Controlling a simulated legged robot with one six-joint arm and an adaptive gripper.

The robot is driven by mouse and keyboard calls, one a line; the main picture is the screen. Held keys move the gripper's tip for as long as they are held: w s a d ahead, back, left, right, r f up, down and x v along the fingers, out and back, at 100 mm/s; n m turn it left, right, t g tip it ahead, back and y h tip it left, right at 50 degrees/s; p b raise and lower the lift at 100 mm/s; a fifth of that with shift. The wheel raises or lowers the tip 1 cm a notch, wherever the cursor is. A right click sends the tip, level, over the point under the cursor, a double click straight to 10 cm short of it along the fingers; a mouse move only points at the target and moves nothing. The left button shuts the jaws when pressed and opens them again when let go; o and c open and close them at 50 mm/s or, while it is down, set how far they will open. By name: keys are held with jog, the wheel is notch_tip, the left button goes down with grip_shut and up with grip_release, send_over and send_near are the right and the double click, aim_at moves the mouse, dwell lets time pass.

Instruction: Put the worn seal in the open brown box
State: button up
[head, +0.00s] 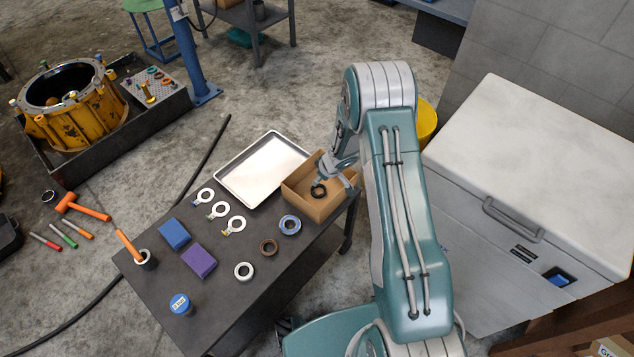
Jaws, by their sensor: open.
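The open brown box (326,208) stands at the right end of the dark table, beside the tray. My gripper (334,178) is over the box with its fingers open. A black ring (318,191), which looks like a seal, shows inside the box's outline just below the fingers. I cannot tell whether it rests on the box floor or still touches a finger. No label shows which ring is the worn seal.
An empty metal tray (262,168) lies left of the box. The dark table (235,308) also holds tagged white rings (219,210), blue (174,234) and purple (198,261) blocks, a blue-lidded jar (180,305) and a cup with an orange-handled tool (146,260). A white chest (530,190) stands right.

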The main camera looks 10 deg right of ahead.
jog(key=s+d+r+m+t+h, duration=0.1)
jog(key=s+d+r+t+h, duration=0.1)
jog(key=r, duration=0.9)
jog(key=s+d+r+m+t+h, duration=0.1)
jog(key=d+r+m+h, duration=0.15)
jog(key=r, duration=0.85)
jog(key=s+d+r+m+t+h, duration=0.1)
jog(key=s+d+r+t, duration=0.15)
jog(key=r, duration=0.95)
jog(key=s+r+m+g+h, duration=0.1)
jog(key=s+r+m+g, duration=0.15)
jog(key=s+r, duration=0.65)
jog(key=s+a+y, duration=0.2)
jog(key=s+a, duration=0.1)
jog(key=s, duration=0.5)
jog(key=s+a+g+y, duration=0.1)
jog(key=s+a, duration=0.3)
jog(key=s, duration=0.5)
jog(key=shift+s+a+f+y, duration=0.2)
jog(key=shift+s+f+y, duration=0.1)
jog(key=shift+f+y, duration=0.15)
